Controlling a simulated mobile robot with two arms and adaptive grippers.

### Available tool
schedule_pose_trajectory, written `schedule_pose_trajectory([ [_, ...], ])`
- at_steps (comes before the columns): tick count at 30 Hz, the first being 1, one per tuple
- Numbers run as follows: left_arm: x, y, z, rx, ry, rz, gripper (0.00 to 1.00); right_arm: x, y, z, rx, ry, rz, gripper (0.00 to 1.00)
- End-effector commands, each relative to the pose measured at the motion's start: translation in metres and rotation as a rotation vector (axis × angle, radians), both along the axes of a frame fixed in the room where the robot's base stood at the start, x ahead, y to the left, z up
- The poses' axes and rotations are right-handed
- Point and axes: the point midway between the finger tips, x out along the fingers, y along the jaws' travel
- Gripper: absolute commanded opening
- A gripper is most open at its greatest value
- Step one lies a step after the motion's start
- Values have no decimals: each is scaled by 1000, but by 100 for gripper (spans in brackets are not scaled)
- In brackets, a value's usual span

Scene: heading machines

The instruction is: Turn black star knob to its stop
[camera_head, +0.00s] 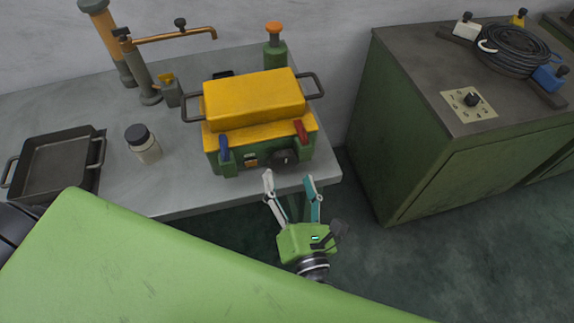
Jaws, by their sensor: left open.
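A black knob (286,158), which looks like the star knob, sits low on the front of a green and yellow machine (258,105) on the grey bench. Its lobes and turn angle are too small to tell. My left gripper (289,182) is open and empty, with one pale and one teal finger. In the picture its fingertips lie just below the knob, on either side of it, with a visible gap and no contact. My right gripper is not in view.
Blue (224,150) and red (301,132) levers flank the knob. A jar (143,146), a dark tray (57,165) and a copper tap (175,37) stand left on the bench (185,190). A green cabinet (408,140) with a dial plate (484,111) stands right.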

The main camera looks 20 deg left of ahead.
Motion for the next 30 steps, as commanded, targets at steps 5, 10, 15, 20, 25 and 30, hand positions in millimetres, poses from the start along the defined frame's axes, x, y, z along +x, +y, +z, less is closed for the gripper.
schedule_pose_trajectory([
  [5, 20, 13, 2, 2, -2, -2, 66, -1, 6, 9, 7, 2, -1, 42],
  [10, 27, 17, 0, 0, 0, -1, 66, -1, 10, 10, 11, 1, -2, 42],
  [15, 27, 17, -1, 0, 0, -1, 66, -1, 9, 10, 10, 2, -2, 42],
  [20, 27, 17, -1, 1, 1, -1, 45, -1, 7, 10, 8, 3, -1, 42],
  [25, 27, 17, -1, 1, 1, -1, 27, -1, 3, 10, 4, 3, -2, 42],
  [30, 26, 17, 0, 45, 35, 2, 27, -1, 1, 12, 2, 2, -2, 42],
])
